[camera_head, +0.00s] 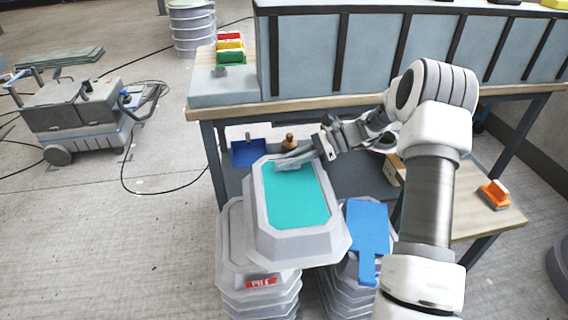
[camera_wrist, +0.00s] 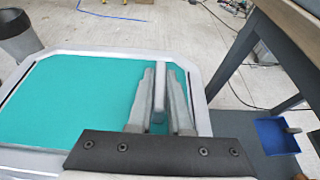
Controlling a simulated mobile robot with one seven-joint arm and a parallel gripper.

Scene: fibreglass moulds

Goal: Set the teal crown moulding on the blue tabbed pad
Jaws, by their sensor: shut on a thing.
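The teal crown moulding (camera_head: 297,205) is a pale grey, cut-cornered mould with a flat teal middle. My gripper (camera_head: 291,164) is shut on it at its far edge in the head view. In the wrist view the gripper's two fingers (camera_wrist: 160,105) close around a narrow grey ridge, and the teal face (camera_wrist: 70,100) spreads to the left. The moulding overlaps the left stack in the head view; whether it touches that stack is unclear. The blue tabbed pad (camera_head: 367,226) lies on the right stack, its tab toward the camera. The moulding's right edge is close beside it.
The left stack of grey moulds (camera_head: 258,288) bears a red label. The right stack (camera_head: 343,293) stands beside it. A workbench (camera_head: 300,108) with a grey panelled mould stands behind. A blue dustpan (camera_head: 249,153) is under it. Open floor lies left, with a cable and grey machine (camera_head: 80,122).

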